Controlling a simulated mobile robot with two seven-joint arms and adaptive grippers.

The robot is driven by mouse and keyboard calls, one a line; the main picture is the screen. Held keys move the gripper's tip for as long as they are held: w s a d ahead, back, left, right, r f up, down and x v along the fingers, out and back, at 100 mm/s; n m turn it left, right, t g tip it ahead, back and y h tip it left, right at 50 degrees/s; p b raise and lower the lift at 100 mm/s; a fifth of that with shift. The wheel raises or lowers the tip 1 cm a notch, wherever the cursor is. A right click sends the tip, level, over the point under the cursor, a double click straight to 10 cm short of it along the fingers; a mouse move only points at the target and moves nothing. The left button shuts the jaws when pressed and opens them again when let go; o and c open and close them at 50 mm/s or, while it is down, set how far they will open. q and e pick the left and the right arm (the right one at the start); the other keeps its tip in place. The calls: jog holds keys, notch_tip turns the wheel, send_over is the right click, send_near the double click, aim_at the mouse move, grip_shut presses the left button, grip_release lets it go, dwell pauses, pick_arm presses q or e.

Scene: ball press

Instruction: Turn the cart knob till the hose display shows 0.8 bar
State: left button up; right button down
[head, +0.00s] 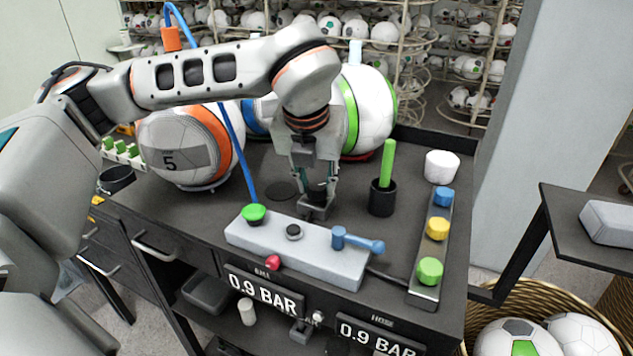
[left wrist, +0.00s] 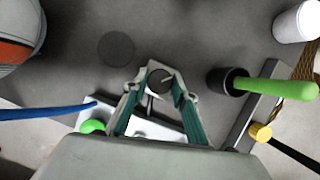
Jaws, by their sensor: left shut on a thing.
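My left gripper (head: 315,188) points down at the cart top behind the grey control block. It is shut on the dark round knob (head: 318,196), which the fingers partly hide. In the left wrist view the fingertips (left wrist: 159,86) close around the knob (left wrist: 159,77), and a pale pointer line shows on its top. The hose display (head: 375,340) on the cart front reads 0.9 BAR; its lower edge is cut off by the frame. The other display (head: 264,291), to its left, also reads 0.9 BAR. My right gripper is not in view.
The control block (head: 300,250) carries a green button, a black knob and a blue lever. A black cup (head: 382,198) with a green stick stands right of the gripper. A strip (head: 424,289) with coloured buttons lies further right. Large balls (head: 190,145) stand behind.

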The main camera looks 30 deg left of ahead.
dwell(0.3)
pick_arm(q)
jog(key=o, duration=1.1)
jog(key=v, duration=1.2)
jog(key=shift+s, duration=0.1)
